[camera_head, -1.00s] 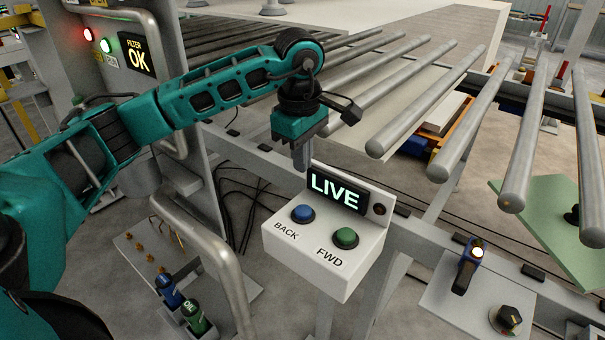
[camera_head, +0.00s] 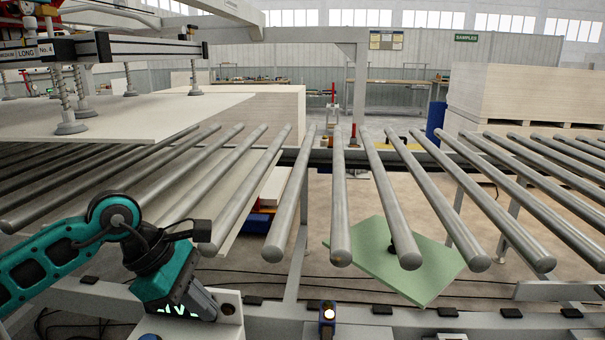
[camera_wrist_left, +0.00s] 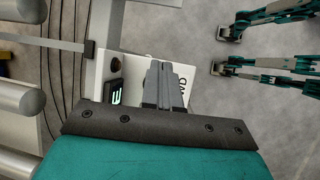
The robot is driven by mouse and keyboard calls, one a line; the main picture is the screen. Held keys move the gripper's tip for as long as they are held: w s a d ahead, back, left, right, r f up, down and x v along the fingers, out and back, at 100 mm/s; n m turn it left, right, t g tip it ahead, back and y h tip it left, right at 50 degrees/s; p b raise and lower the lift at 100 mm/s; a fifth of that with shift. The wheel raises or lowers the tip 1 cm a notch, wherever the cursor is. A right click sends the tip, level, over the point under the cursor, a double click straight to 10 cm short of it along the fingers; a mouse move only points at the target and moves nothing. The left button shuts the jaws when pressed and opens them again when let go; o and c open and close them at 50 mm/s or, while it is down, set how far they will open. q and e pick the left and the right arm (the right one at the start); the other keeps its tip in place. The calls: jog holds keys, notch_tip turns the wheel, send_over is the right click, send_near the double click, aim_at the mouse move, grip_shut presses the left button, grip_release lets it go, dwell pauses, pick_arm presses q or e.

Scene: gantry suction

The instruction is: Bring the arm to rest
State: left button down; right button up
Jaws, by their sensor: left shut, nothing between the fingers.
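My left arm comes in from the left in the head view, bent, with its left gripper (camera_head: 196,303) pointing down over the white control box (camera_head: 230,306). The gripper hides most of the box, and only part of its lit display shows. In the left wrist view, the gripper (camera_wrist_left: 160,84) has its two fingers together with nothing between them. They are over the control box (camera_wrist_left: 178,74), beside its lit display (camera_wrist_left: 114,92). My right gripper is not in view.
Metal rollers (camera_head: 340,200) span the space beyond the arm. A large pale board (camera_head: 110,115) lies at the left under suction cups. A green plate (camera_head: 395,260) is below the rollers. A blue switch with a lit top (camera_head: 327,316) is near the front edge.

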pick_arm(q)
jog(key=s+d+r+n+t+h, duration=0.4)
jog(key=d+r+n+h, duration=0.65)
jog(key=d+h, duration=0.4)
jog(key=w+a+n+t+y, duration=0.2)
jog(key=a+n+t+y, duration=0.35)
jog(key=n, duration=0.55)
jog(key=w+a+n+t+y, duration=0.25)
jog(key=n+t+y, duration=0.35)
jog(key=n+t, duration=0.45)
jog(key=s+a+f+n+g+y, duration=0.3)
jog(key=a+f+n+g+y, duration=0.45)
jog(key=f+n, duration=0.55)
jog(key=s+a+f+n+g, duration=0.1)
jog(key=s+f+n+g, duration=0.5)
jog(key=s, duration=0.5)
jog(key=s+a+f+n+g, duration=0.2)
jog(key=s+f+g, duration=0.3)
jog(key=s+f, duration=0.4)
jog(key=w+d+f+t+h, duration=0.1)
jog(key=w+d+f+t, duration=0.2)
jog(key=w+f+t, duration=0.4)
jog(key=shift+f+m+t+p, duration=0.25)
jog(key=shift+m+t+p, duration=0.05)
jog(key=shift+t+p, duration=0.15)
jog(key=shift+d, duration=0.1)
